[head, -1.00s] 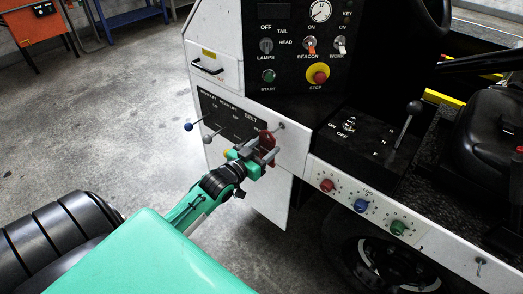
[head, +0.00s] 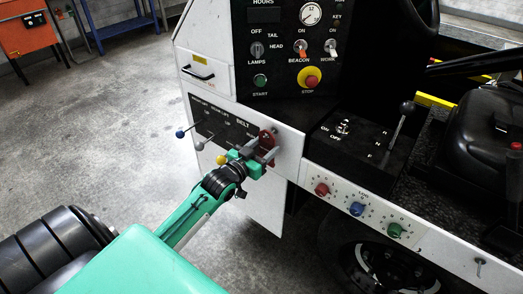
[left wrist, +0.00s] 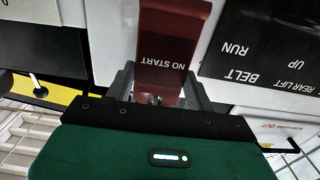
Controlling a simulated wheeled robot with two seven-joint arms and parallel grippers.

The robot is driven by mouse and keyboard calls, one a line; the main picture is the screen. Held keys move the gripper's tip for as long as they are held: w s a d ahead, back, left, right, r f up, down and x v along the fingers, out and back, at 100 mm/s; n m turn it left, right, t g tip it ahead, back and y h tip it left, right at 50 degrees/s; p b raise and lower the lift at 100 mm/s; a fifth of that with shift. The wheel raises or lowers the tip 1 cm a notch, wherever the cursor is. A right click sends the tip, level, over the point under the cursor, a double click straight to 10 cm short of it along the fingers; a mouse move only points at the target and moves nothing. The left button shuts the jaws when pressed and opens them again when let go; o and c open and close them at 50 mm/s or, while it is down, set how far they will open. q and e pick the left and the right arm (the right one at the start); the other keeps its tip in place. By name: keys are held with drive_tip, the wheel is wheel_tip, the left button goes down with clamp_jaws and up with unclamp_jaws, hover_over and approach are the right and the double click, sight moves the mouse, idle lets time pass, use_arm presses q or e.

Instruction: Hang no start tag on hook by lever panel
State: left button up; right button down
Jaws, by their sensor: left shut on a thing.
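The red no start tag (head: 266,139) is held up in front of the white panel at the right end of the black lever panel (head: 222,128). It fills the top middle of the left wrist view (left wrist: 172,45), with its "NO START" lettering upside down. My left gripper (head: 262,151) is shut on the tag's near end. The hook (head: 274,130) is a small stub by the tag's upper right edge; I cannot tell whether the tag is on it or only in front of it. My right gripper is not in view.
Blue (head: 180,134), grey and yellow (head: 221,160) lever knobs stick out left of my gripper. The switch panel with the stop button (head: 311,81) is above. Coloured knobs (head: 357,209) line the sill at right. Open floor lies left.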

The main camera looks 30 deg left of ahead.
use_arm(q)
drive_tip(key=shift+w+f, duration=0.1)
drive_tip(key=shift+w, duration=0.15)
drive_tip(key=shift+w+f, duration=0.1)
drive_tip(key=shift+w, duration=0.1)
drive_tip(key=shift+w+f, duration=0.1)
drive_tip(key=shift+w, duration=0.1)
drive_tip(key=shift+w+f, duration=0.1)
drive_tip(key=shift+f, duration=0.1)
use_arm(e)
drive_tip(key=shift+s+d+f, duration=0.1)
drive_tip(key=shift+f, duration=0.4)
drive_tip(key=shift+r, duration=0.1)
use_arm(q)
drive_tip(key=o, duration=1)
drive_tip(key=shift+o, duration=0.2)
